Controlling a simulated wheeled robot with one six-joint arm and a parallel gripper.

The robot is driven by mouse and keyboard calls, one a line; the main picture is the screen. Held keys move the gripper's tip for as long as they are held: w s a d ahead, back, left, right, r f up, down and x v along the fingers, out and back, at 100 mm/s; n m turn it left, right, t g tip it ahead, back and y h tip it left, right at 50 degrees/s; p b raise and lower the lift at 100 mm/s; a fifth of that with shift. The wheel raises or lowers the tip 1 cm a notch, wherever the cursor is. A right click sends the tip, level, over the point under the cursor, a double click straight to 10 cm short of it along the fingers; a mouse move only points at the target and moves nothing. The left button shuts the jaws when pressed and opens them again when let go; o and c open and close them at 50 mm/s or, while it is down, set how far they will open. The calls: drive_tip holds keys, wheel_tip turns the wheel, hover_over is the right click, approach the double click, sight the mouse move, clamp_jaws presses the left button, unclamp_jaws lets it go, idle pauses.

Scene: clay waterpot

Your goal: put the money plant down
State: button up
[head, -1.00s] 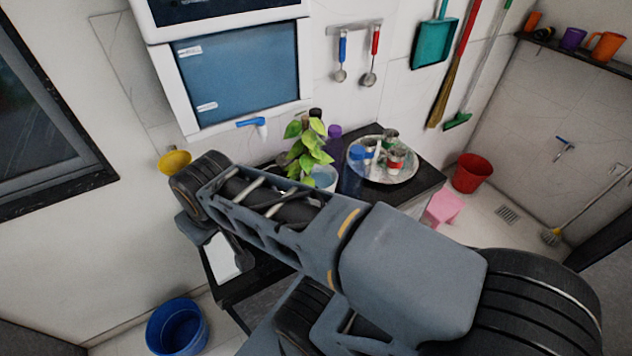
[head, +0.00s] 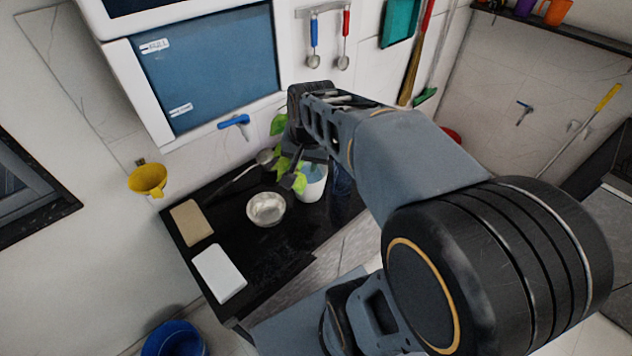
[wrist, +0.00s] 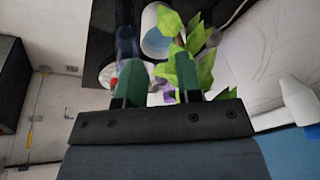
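The pot is not between the fingers. My arm hides part of the plant and the counter behind it.
On the black counter (head: 273,248) are a metal bowl (head: 266,208), a ladle (head: 266,158), a tan block (head: 191,222) and a white block (head: 219,273). A blue tap (head: 234,121) is on the wall.

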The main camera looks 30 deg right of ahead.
drive_tip(key=w+d+f+m+g+b, duration=0.1)
drive_tip(key=w+d+f+m+b, duration=0.1)
drive_tip(key=w+d+f+m, duration=0.55)
drive_tip(key=shift+m+g, duration=0.3)
drive_tip(key=shift+m, duration=0.05)
drive_tip(key=shift+w+d+f+p, duration=0.1)
drive_tip(key=shift+d+f+p, duration=0.15)
drive_tip(key=shift+f, duration=1.8)
drive_tip(key=shift+w+d+f+p, duration=0.1)
drive_tip(key=shift+d+f+p, duration=0.15)
drive_tip(key=shift+f, duration=1.8)
drive_tip(key=shift+w+d+f+p, duration=0.1)
drive_tip(key=shift+d+f+p, duration=0.15)
drive_tip(key=shift+f, duration=1.8)
drive_tip(key=shift+s, duration=0.1)
clamp_jaws()
